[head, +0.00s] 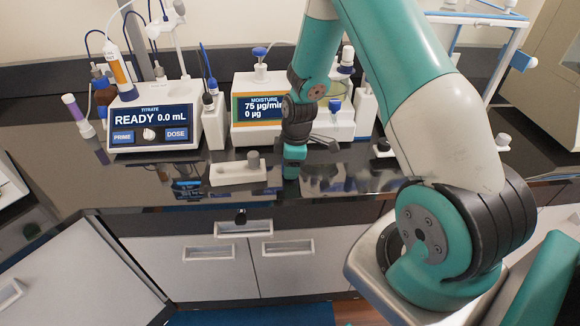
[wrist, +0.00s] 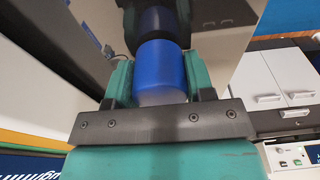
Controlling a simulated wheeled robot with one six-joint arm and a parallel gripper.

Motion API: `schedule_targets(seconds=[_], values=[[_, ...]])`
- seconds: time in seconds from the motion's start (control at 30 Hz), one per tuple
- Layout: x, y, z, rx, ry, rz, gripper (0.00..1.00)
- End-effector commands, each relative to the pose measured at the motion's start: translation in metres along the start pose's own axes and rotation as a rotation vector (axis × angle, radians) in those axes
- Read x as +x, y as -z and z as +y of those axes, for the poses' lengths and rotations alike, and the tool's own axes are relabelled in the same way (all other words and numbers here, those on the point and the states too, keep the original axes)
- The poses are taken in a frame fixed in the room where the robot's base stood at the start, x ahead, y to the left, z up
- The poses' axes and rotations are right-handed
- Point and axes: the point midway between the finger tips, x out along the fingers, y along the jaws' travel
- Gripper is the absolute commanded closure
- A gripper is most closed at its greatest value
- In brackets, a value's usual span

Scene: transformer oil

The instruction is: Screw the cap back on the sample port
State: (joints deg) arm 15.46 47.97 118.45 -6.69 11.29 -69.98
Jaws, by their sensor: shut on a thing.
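My gripper (head: 294,165) points down at the dark glossy counter, in front of the moisture instrument (head: 258,110). In the wrist view its two teal fingers (wrist: 159,75) are shut on a blue cap (wrist: 162,68) with a pale end towards the palm. A darker blue shape just beyond the cap looks like its reflection in the counter. I cannot tell whether the cap touches the counter. The head view does not show the cap clearly. A blue-topped fitting (head: 260,54) stands on top of the instrument. I cannot tell which fitting is the sample port.
A white holder (head: 237,174) with a grey post lies just left of my gripper. The titrator (head: 152,128) reading READY 0.0 mL stands further left. A white bottle (head: 214,122) stands between the instruments. Drawers and the counter's front edge are close below.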

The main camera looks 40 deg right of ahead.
Motion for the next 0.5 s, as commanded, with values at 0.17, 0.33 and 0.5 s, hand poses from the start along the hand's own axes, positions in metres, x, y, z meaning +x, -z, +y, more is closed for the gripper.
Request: schedule_targets(seconds=[0.17, 0.33, 0.5], values=[[-0.019, 0.002, 0.000, 0.000, -0.001, 0.000, 0.73], [-0.033, 0.004, 0.000, 0.000, -0.001, 0.000, 0.73], [-0.044, 0.005, 0.000, 0.000, -0.001, 0.000, 0.73]])
